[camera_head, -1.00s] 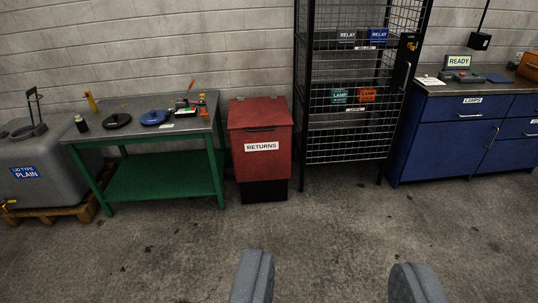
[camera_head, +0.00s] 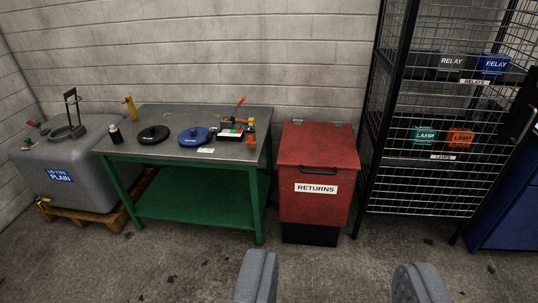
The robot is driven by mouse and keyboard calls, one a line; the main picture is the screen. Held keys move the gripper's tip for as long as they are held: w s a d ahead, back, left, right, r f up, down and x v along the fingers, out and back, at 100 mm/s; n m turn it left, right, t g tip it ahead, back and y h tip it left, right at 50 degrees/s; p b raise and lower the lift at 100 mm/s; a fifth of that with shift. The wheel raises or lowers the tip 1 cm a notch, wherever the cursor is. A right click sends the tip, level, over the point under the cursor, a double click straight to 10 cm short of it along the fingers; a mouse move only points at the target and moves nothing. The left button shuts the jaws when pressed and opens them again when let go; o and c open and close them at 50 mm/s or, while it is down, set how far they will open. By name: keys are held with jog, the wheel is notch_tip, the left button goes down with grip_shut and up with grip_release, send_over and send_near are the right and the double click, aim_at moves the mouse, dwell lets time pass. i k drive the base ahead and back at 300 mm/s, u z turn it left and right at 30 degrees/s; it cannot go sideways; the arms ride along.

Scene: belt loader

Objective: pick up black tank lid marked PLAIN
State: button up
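A black round lid (camera_head: 153,134) lies flat on the grey top of the green workbench (camera_head: 200,149), toward its left side. Any marking on it is too small to read. A blue round lid (camera_head: 194,136) lies just right of it. My gripper (camera_head: 333,280) shows as two grey fingers at the bottom of the view. They are wide apart with only floor between them. The gripper is well short of the bench and to the right of the lids.
A grey tank (camera_head: 85,170) labelled LID TYPE PLAIN sits on a wooden pallet left of the bench. A dark bottle (camera_head: 115,134) and small tools share the benchtop. A red RETURNS bin (camera_head: 318,165) and a mesh cage (camera_head: 440,185) stand right. The floor ahead is clear.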

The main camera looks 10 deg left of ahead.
aim_at(154, 133)
jog(key=u, duration=0.45)
jog(key=i, duration=1.35)
jog(key=u, duration=0.55)
